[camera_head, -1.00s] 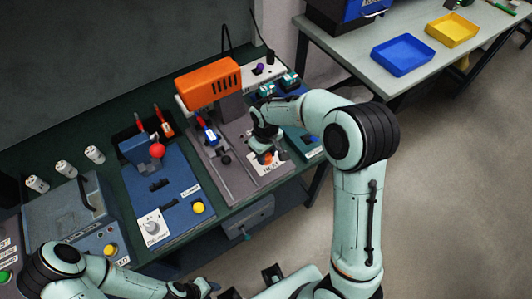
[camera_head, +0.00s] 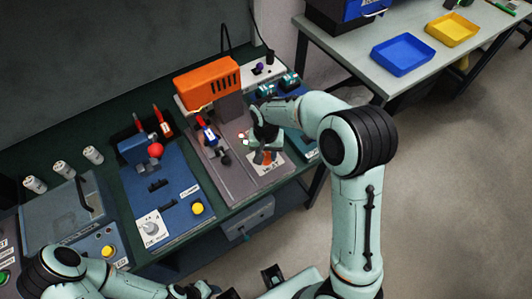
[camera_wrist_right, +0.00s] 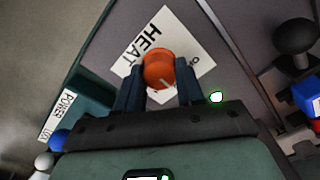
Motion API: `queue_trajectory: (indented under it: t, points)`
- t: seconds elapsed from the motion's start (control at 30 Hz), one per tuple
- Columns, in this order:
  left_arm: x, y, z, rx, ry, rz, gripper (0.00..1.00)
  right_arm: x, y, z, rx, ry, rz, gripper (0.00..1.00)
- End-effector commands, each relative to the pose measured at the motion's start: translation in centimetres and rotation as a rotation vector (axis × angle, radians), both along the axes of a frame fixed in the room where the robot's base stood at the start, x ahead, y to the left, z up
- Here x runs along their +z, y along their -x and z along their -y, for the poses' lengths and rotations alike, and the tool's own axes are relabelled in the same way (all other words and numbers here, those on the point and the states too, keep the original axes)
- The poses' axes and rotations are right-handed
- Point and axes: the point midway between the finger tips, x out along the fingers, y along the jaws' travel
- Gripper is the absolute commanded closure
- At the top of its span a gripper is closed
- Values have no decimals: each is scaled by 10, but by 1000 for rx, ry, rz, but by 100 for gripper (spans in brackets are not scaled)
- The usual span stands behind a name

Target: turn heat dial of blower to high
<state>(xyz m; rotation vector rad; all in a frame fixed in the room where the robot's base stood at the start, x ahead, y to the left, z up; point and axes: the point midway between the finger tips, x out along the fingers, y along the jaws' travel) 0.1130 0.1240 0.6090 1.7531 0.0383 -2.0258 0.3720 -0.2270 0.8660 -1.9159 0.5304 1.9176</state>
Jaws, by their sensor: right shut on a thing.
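The blower has an orange housing (camera_head: 208,84) on a grey base (camera_head: 222,180). Its orange heat dial (camera_wrist_right: 160,68) sits on a white plate marked HEAT (camera_wrist_right: 138,52) in the right wrist view. A pale pointer line shows on the dial's face. My right gripper (camera_wrist_right: 160,82) has its two dark fingers on either side of the dial and is shut on it. In the head view my right gripper (camera_head: 266,156) is over the dial and covers part of it. My left arm is at the lower left; its gripper (camera_head: 190,292) is low at the frame's bottom edge, its fingers unclear.
A black knob (camera_wrist_right: 295,38) stands on the blower base. A blue unit with a red ball lever (camera_head: 155,150) and yellow button (camera_head: 198,208) stands to the left. Blue (camera_head: 402,55) and yellow (camera_head: 451,29) trays lie on the far table.

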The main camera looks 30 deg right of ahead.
Motion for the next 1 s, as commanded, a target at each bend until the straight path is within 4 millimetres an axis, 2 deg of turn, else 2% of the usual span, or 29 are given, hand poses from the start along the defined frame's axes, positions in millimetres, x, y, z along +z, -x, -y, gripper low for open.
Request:
queue_trajectory:
  t: [0.6,1.0]
  points:
    - [7,-4,0,0,1,5,57,2,0,1,-551,1,2,93]
    - [12,-7,0,-1,0,8,57,2,0,1,-741,0,5,93]
